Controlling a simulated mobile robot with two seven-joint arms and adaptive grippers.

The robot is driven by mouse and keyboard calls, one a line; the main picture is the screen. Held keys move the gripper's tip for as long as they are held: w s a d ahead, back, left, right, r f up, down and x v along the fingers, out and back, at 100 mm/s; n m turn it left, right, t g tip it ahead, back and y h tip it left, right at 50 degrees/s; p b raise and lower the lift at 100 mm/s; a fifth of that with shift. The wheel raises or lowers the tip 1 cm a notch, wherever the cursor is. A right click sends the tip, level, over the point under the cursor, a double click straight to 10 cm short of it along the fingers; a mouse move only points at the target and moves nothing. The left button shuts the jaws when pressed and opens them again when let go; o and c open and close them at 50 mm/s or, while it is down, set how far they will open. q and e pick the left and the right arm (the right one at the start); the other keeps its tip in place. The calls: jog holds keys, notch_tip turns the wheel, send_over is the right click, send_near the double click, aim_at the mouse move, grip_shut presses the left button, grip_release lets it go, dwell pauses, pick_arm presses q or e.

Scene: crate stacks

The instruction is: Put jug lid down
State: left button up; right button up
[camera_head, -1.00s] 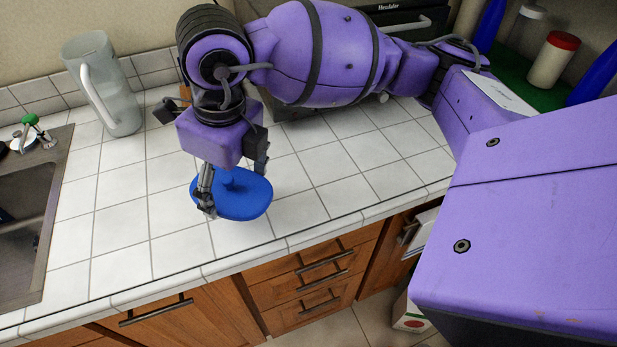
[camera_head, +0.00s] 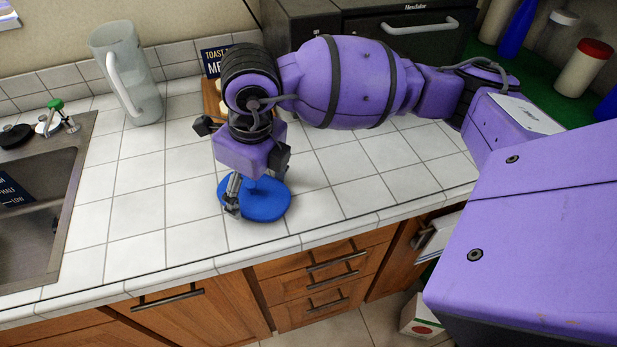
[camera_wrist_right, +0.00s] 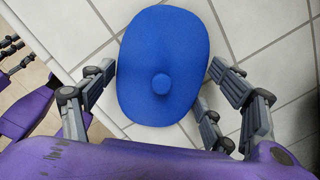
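The blue jug lid (camera_head: 265,205) is an oval disc with a round knob, low over the white tiled counter near its front edge. My right gripper (camera_head: 258,190) points down at it, with one finger in front of the rim and one at the far side. In the right wrist view the lid (camera_wrist_right: 160,40) lies between the fingers of that gripper (camera_wrist_right: 162,72), which are at its opposite edges; the knob is clear of them. Whether the lid touches the counter is hard to tell. Part of what looks like my left gripper (camera_wrist_right: 14,56) shows at the left edge there.
A translucent jug (camera_head: 130,75) without a lid stands at the back left. A sink (camera_head: 50,200) is at the left. A dark appliance (camera_head: 400,35) stands behind my right arm. Bottles and a red-capped jar (camera_head: 583,70) are at the back right. Tiles left of the lid are clear.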

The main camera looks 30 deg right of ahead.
aim_at(261, 196)
jog(key=shift+o, duration=1.4)
jog(key=shift+r, duration=0.1)
jog(key=shift+w+r, duration=0.1)
jog(key=shift+r, duration=0.15)
notch_tip(261, 196, up, 12)
jog(key=s, duration=0.1)
jog(key=shift+s+d+f+p, duration=0.15)
jog(key=shift+s+d+p, duration=0.15)
jog(key=shift+s+d, duration=0.1)
